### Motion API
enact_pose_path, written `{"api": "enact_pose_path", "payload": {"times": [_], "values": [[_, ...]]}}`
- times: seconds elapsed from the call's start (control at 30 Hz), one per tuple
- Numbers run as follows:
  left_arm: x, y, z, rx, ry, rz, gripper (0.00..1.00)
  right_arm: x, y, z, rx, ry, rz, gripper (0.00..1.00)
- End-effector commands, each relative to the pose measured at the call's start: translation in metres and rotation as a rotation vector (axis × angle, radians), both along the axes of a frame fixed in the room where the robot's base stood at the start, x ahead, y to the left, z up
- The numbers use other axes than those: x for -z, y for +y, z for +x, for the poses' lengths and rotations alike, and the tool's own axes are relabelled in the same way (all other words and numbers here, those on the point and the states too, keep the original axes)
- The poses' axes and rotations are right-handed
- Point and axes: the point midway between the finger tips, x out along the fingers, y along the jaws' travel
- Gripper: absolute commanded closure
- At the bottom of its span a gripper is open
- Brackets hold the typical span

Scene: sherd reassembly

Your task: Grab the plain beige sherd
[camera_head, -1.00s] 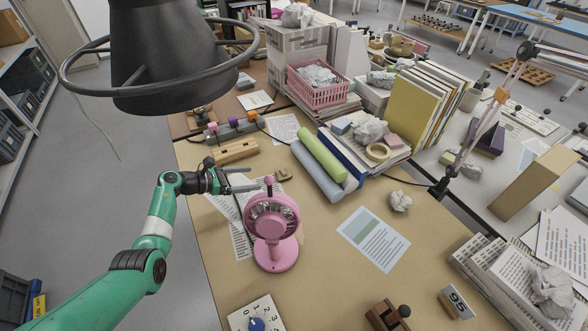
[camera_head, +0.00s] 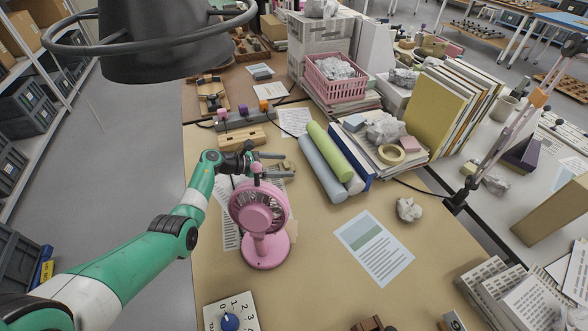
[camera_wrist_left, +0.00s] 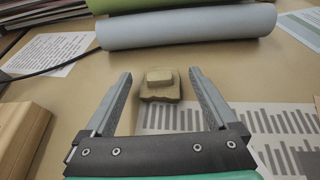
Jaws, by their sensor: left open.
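The plain beige sherd (camera_wrist_left: 160,92) shows in the left wrist view as a small olive-beige piece with a raised block on top. It lies on the table by the edge of a printed sheet. My left gripper (camera_head: 284,166) is open and empty. In the left wrist view its two fingers point toward the sherd, one on each side, with the sherd around the level of the fingertips. I cannot tell the height gap. In the head view the sherd is small and hard to make out by the fingers. My right gripper is not in view.
A pink fan (camera_head: 258,208) stands close in front of the left gripper. A wooden block (camera_head: 242,138) lies behind it. Blue and green rolls (camera_head: 322,168) lie to the right. A dark lamp shade (camera_head: 165,40) hangs above. The table's middle right is fairly clear.

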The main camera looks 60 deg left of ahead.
Motion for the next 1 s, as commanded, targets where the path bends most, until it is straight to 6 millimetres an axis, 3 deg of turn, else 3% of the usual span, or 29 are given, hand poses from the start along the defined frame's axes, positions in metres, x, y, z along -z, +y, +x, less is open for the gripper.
{"api": "enact_pose_path", "payload": {"times": [0.07, 0.53, 0.83, 1.0], "values": [[0.0, 0.0, 0.0, 0.0, 0.0, 0.0, 0.14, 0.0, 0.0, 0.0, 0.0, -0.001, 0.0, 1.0], [0.0, 0.0, 0.0, 0.0, 0.0, 0.0, 0.96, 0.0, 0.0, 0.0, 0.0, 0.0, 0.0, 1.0], [-0.005, -0.001, 0.001, 0.002, 0.0, 0.0, 0.96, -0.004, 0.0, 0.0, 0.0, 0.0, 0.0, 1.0], [-0.027, -0.006, 0.007, 0.013, -0.001, 0.0, 0.96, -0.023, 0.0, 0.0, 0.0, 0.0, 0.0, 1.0]]}}
